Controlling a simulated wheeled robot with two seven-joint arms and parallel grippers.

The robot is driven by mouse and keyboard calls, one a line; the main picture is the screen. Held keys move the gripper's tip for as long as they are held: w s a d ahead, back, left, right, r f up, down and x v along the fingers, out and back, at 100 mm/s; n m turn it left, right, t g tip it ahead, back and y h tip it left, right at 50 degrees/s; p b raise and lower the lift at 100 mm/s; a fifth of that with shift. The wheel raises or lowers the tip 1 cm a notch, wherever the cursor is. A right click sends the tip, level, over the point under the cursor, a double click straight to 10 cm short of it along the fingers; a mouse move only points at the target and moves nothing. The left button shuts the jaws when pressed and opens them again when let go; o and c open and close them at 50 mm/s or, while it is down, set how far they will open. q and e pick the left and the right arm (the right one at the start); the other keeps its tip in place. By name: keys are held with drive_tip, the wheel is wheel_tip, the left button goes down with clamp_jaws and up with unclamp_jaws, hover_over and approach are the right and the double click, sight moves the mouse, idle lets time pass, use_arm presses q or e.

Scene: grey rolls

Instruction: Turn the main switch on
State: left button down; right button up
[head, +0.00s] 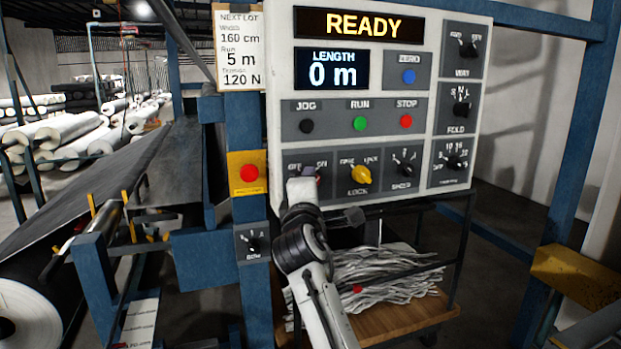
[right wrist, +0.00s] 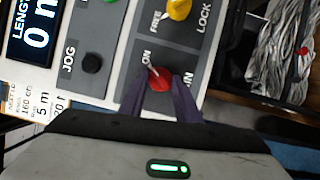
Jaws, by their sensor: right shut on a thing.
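The main switch is a red knob (right wrist: 159,80) on the grey panel, with an ON label beside it and a partly covered label below. Its white pointer line is turned toward the ON label. My right gripper (right wrist: 160,92) is shut on the red knob, one dark finger on each side. In the head view my right gripper (head: 304,180) reaches up to the lower left of the control panel (head: 427,105) and hides most of the switch. The display (head: 362,26) is lit and reads READY. My left gripper is in neither view.
A yellow LOCK knob (head: 360,174) sits just right of the switch. JOG, RUN and STOP buttons are above. A red button on a yellow plate (head: 248,173) is at left. A cart with grey strips (head: 390,280) stands below the panel.

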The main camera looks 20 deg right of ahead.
drive_tip(key=shift+m+p, duration=0.5)
drive_tip(key=shift+m, duration=0.2)
drive_tip(key=shift+g, duration=0.3)
drive_tip(key=o, duration=1)
drive_tip(key=shift+o, duration=0.2)
drive_tip(key=b+v, duration=0.1)
drive_tip(key=v, duration=0.9)
drive_tip(key=shift+s, duration=0.2)
